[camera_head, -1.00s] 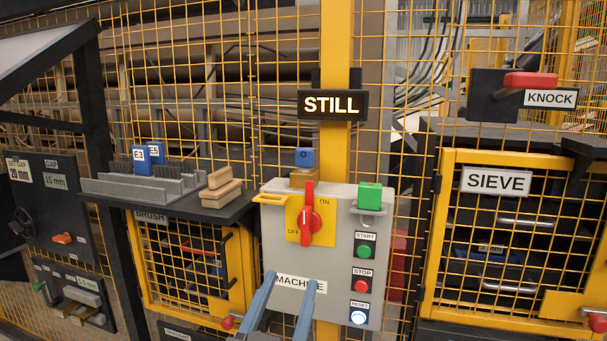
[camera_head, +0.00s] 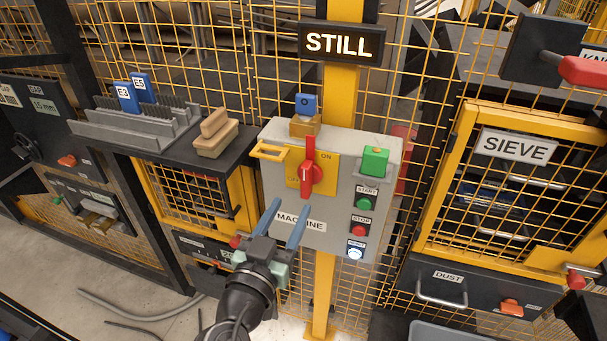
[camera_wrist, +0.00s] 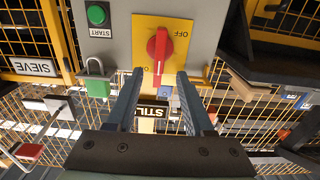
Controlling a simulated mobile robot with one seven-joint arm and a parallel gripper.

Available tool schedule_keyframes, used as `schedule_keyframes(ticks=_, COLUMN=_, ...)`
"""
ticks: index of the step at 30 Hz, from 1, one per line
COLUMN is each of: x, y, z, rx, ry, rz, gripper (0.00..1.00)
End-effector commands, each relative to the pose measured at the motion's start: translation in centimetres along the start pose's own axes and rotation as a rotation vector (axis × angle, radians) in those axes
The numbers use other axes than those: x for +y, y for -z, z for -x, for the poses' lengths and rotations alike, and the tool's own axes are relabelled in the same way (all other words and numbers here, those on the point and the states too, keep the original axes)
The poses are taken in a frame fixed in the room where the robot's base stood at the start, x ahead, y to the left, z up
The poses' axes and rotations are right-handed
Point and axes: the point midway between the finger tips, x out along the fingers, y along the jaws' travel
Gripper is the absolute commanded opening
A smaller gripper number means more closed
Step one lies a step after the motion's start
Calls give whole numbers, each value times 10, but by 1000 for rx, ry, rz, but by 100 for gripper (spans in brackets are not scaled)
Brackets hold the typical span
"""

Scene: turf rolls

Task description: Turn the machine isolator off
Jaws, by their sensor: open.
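The isolator is a red rotary handle (camera_head: 308,172) on a yellow plate (camera_head: 327,173) on the grey MACHINE box (camera_head: 283,143). Its grip stands upright, pointing up towards the ON side, with OFF marked on the left. My gripper (camera_head: 289,206) is open and empty, its two blue-grey fingers pointing up at the box, just below the handle. In the wrist view, which looks upside down, the red handle (camera_wrist: 158,52) lies ahead between the line of my fingertips (camera_wrist: 160,75). The fingers do not visibly touch it.
START, STOP and RESET buttons (camera_head: 358,230) run down the box's right side below a green padlock (camera_head: 375,161). A yellow loop (camera_head: 270,151) juts left. The STILL sign (camera_head: 341,43) hangs above.

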Motion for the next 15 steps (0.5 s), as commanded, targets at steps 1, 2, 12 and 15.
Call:
schedule_keyframes(ticks=1, x=2, y=4, z=-12, rx=0, ry=-4, rz=0, gripper=52)
schedule_keyframes(ticks=2, x=1, y=4, z=-18, rx=1, ry=-4, rz=0, gripper=52)
schedule_keyframes(ticks=12, x=1, y=2, z=-69, rx=1, ry=-3, rz=0, gripper=52)
schedule_keyframes(ticks=15, x=1, y=2, z=-77, rx=1, ry=-2, rz=-1, gripper=52)
